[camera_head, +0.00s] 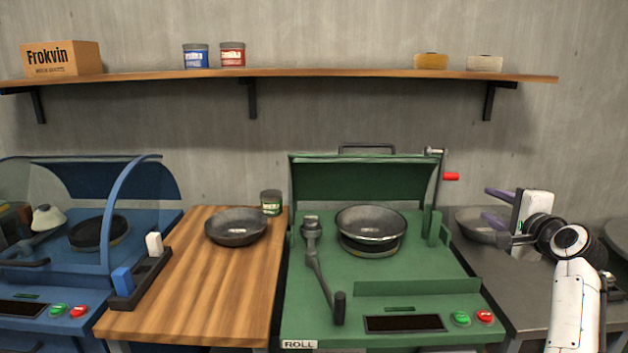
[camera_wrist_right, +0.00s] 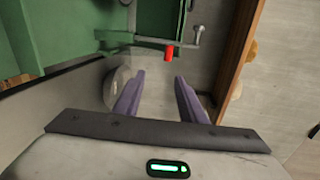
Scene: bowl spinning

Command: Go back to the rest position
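My right gripper (camera_head: 492,206) is at the right of the head view, above the grey counter and close to a metal bowl (camera_head: 472,226), which it partly hides. Its two purple fingers stand apart with nothing between them, and they show open in the right wrist view (camera_wrist_right: 158,85). Another dark bowl (camera_head: 371,224) sits on the round holder of the green machine (camera_head: 400,275). A third dark bowl (camera_head: 236,228) rests on the wooden counter. My left gripper is not in the head view.
The green machine's lid (camera_head: 358,180) is raised, with a red-handled crank (camera_head: 451,176) at its right. A lever arm (camera_head: 318,265) lies left of the bowl. A blue machine (camera_head: 60,240) stands at the left. A wooden shelf (camera_head: 300,76) runs along the wall above.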

